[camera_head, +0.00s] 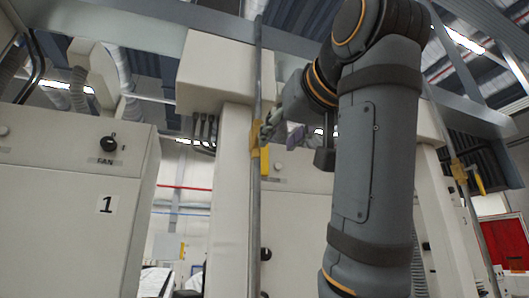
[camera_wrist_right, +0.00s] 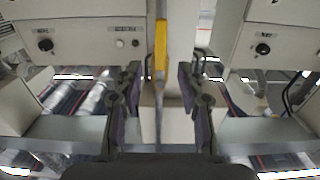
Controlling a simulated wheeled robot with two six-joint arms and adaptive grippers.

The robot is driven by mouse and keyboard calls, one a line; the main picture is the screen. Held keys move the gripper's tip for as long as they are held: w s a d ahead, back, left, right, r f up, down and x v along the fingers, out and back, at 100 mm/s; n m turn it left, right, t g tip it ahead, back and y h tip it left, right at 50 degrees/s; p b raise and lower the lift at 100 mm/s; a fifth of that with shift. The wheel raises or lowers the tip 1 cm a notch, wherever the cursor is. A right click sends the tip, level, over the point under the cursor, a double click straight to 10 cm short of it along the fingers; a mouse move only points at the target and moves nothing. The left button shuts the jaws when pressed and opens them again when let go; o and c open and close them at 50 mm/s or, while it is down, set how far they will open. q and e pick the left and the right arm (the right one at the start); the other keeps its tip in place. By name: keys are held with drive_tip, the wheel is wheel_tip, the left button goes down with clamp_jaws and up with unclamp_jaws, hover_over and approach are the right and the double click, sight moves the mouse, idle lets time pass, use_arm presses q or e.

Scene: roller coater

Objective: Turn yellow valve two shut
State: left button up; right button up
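A yellow valve (camera_head: 256,137) sits on a thin vertical grey pipe in the middle of the head view. Its yellow handle (camera_head: 265,161) hangs down beside the pipe. No number shows on this valve. My right gripper (camera_head: 272,132) is up at the valve, its fingers partly hidden by the pipe and my arm. In the right wrist view the gripper (camera_wrist_right: 159,100) is open, one finger on each side of the pipe. The yellow handle (camera_wrist_right: 161,48) shows in the gap, near the top, with space to both fingers. My left gripper is not in view.
A cabinet marked 1 (camera_head: 107,205) with a black FAN knob (camera_head: 108,144) stands at left. Another pipe with a yellow valve (camera_head: 459,171) is at right. Beige ducts (camera_head: 217,68) and grey beams are overhead, close to my right arm.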

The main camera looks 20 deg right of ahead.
sight(266, 154)
drive_tip(key=w+p, duration=0.1)
drive_tip(key=w, duration=0.2)
drive_tip(key=w+p, duration=0.1)
drive_tip(key=w, duration=0.1)
drive_tip(key=w+p, duration=0.2)
drive_tip(key=w, duration=0.1)
drive_tip(key=shift+w+a, duration=0.25)
drive_tip(key=shift+w, duration=0.1)
clamp_jaws()
